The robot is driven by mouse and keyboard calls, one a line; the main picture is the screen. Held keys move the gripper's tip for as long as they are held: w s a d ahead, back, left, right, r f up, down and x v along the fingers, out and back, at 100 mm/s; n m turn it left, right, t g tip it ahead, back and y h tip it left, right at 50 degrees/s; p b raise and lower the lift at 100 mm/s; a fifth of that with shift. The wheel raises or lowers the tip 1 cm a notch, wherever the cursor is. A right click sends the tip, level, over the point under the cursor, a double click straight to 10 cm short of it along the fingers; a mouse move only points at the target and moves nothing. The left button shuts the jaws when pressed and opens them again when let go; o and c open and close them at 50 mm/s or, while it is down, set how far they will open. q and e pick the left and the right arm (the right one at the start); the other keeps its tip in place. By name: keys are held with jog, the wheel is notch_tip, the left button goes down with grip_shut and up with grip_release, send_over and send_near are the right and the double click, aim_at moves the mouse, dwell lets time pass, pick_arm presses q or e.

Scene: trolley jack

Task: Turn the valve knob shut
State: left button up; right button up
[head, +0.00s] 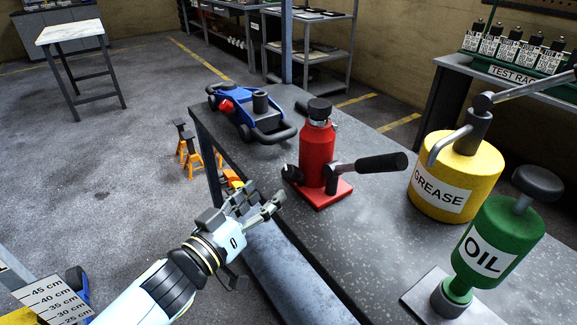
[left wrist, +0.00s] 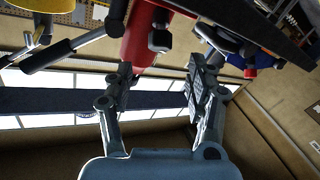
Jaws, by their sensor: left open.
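The red bottle jack (head: 317,150) stands upright on its red base on the grey bench. A small dark valve knob (head: 291,173) sticks out low on its left side. A black-gripped pump handle (head: 368,164) points right. My left gripper (head: 266,195) is open and empty, left of and nearer than the knob, apart from it. In the left wrist view the picture is upside down; the red jack (left wrist: 140,35) and what looks like the dark knob (left wrist: 160,40) lie beyond the spread fingers (left wrist: 160,68). My right gripper is not in view.
A blue trolley jack (head: 250,115) sits behind on the bench (head: 350,240). A yellow grease can (head: 456,178) and a green oil can (head: 497,240) stand to the right. Orange stands (head: 193,150) are on the floor left of the bench edge.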

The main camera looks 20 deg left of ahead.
aim_at(286, 175)
pick_arm(q)
jog(key=b+x, duration=0.1)
jog(key=x, duration=0.8)
jog(key=shift+w+f, duration=0.1)
jog(key=shift+f, duration=0.05)
grip_shut()
